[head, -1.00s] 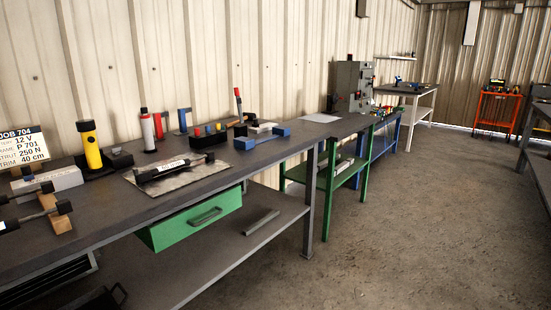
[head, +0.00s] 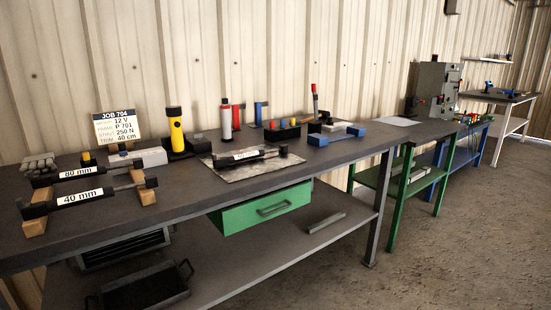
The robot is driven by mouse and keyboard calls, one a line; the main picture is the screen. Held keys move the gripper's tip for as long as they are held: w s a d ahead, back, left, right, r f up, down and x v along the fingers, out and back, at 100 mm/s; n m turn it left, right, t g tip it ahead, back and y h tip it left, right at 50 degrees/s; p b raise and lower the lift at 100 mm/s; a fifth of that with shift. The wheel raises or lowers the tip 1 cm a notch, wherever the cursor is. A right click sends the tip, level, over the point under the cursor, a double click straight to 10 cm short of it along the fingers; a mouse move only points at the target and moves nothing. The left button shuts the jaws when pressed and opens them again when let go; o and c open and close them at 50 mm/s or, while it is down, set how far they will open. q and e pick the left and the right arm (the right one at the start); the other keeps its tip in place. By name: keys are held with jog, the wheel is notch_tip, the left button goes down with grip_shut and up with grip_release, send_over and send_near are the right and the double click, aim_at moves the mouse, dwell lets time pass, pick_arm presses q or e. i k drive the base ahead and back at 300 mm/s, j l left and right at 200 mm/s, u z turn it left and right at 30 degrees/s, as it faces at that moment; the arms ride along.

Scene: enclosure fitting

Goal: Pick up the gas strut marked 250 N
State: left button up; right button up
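A black gas strut (head: 235,160) with a small white label lies on a metal plate (head: 217,174) on the near workbench. Its label is too small to read. Two more black rod-ended pieces lie across wooden blocks at the left; the rear piece (head: 97,169) is labelled 80 mm and the front piece (head: 98,194) 40 mm. A job card (head: 117,126) stands behind them and reads 250 N in its strut line. I see no piece clearly marked 250 N. Neither of my grippers is in view.
The grey workbench (head: 185,203) carries a yellow torch (head: 176,131), a red-and-white tube (head: 226,122) and a blue-ended piece (head: 337,134). A green drawer (head: 262,208) hangs under its front edge. Gloves (head: 38,164) lie at the far left. The floor (head: 445,260) on the right is clear.

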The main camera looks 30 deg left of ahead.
aim_at(223, 162)
jog(key=u, duration=1.2)
